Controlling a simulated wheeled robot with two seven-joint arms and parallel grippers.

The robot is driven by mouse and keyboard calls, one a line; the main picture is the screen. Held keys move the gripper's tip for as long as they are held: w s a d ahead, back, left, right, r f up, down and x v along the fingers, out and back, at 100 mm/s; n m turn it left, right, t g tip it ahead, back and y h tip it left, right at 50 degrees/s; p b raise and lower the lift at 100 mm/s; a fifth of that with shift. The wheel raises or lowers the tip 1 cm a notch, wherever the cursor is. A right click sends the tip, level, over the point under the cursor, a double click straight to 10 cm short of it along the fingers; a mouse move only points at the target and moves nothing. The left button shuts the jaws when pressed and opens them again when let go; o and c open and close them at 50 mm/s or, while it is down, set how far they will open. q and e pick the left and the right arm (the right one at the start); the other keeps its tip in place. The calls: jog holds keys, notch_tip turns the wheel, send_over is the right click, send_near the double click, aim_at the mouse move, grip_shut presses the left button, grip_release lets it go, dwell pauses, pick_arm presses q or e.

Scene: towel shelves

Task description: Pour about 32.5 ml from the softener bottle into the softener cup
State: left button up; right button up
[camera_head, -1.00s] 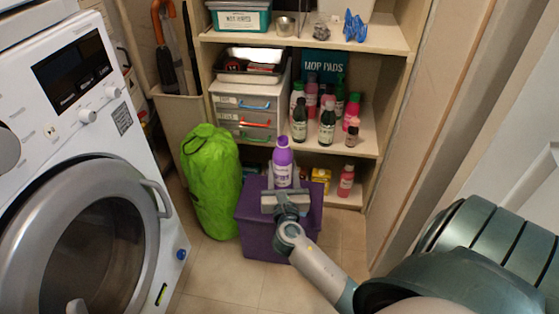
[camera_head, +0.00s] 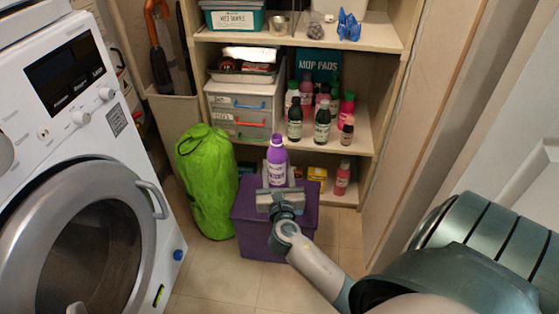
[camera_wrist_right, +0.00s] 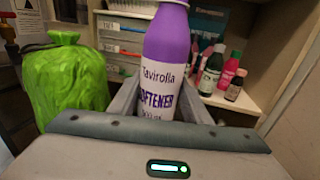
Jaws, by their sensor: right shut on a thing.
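The softener bottle (camera_head: 277,164) is purple with a white label and stands upright in front of the shelves, above the purple box. In the right wrist view, the softener bottle (camera_wrist_right: 167,75) shows its label text, and its top is cut off by the frame. My right gripper (camera_head: 279,186) is shut on its lower part, with a finger on each side. I cannot make out the softener cup for certain in either view. My left gripper is in neither view.
A lidded purple box (camera_head: 262,238) stands on the floor below the bottle. A green bag (camera_head: 207,180) stands to its left, beside the washing machine (camera_head: 85,190). Shelves hold several small bottles (camera_head: 322,122), grey drawers (camera_head: 238,118) and a small metal bowl (camera_head: 279,25).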

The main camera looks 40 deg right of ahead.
jog(key=a+r+n+t+y, duration=0.1)
jog(key=a+r+n+y, duration=0.1)
jog(key=a+r, duration=0.3)
jog(key=s+a+r+n+t+y, duration=0.1)
jog(key=a+r+y, duration=0.4)
jog(key=a, duration=0.6)
jog(key=a+r+n+t+y, duration=0.1)
jog(key=a+r+n+y, duration=0.2)
jog(key=a, duration=0.4)
notch_tip(320, 180, up, 2)
jog(key=shift+s+a+r+n+y, duration=0.1)
jog(key=shift+s+a+n+y, duration=0.1)
jog(key=shift+a+n+y, duration=0.3)
jog(key=shift+d, duration=0.1)
